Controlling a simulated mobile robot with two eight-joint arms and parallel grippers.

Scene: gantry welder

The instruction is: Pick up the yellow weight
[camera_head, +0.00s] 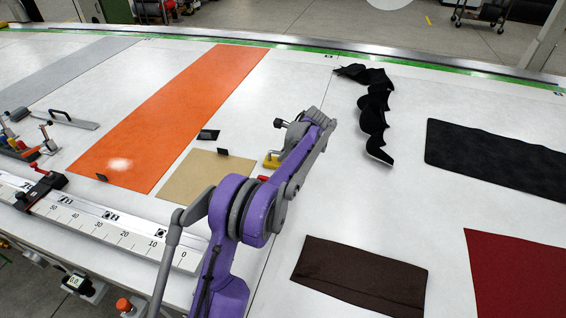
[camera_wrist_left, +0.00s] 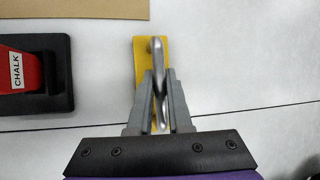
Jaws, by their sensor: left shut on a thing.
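The yellow weight (camera_wrist_left: 142,60) is a flat yellow block with a metal bar handle (camera_wrist_left: 158,55) on top. In the left wrist view it is just ahead of my left gripper (camera_wrist_left: 161,80), whose two grey fingers are shut on the handle from either side. In the head view a small part of the yellow weight (camera_head: 271,162) shows beside the purple arm; the arm hides the rest. I cannot tell whether the weight touches the table. My right gripper is not in view.
A red and black chalk holder (camera_wrist_left: 45,75) lies left of the weight. A tan sheet (camera_head: 195,178), a long orange strip (camera_head: 175,110), a crumpled black cloth (camera_head: 375,110) and a brown sheet (camera_head: 360,277) lie around on the white table. A ruler rail (camera_head: 130,232) runs along the front left.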

